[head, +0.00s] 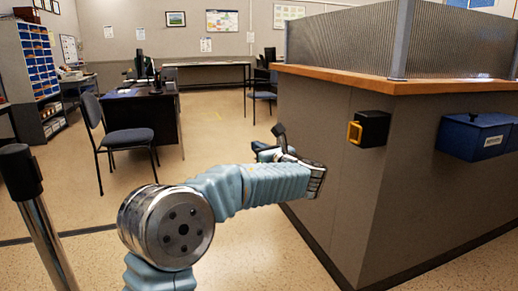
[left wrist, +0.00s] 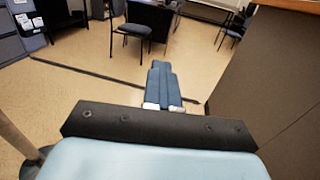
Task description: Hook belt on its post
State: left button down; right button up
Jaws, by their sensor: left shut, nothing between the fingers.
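A black box with a yellow loop on its left side, which looks like the belt's housing (head: 371,128), is fixed to the grey counter wall. No strap is seen drawn out of it. A metal post (head: 45,225) with a black top stands at the left edge of the head view. Its lower part and dark base also show at the left of the left wrist view (left wrist: 16,140). My left gripper (head: 262,148) is left of the housing and apart from it. Its blue fingers (left wrist: 160,82) are shut with nothing between them. My right gripper is not in view.
The grey counter (head: 325,150) with a wooden top fills the right side. A blue labelled box (head: 474,137) hangs on it, right of the housing. A chair (head: 127,138) and dark desk (head: 140,110) stand behind on the left. The floor between post and counter looks clear.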

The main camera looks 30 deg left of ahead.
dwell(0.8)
pick_arm(q)
jog(key=c, duration=1.3)
grip_release()
jog(key=shift+c, duration=0.2)
jog(key=b+v, duration=0.1)
jog(key=v, duration=1.2)
jog(key=shift+s+d, duration=0.2)
jog(key=shift+d, duration=0.15)
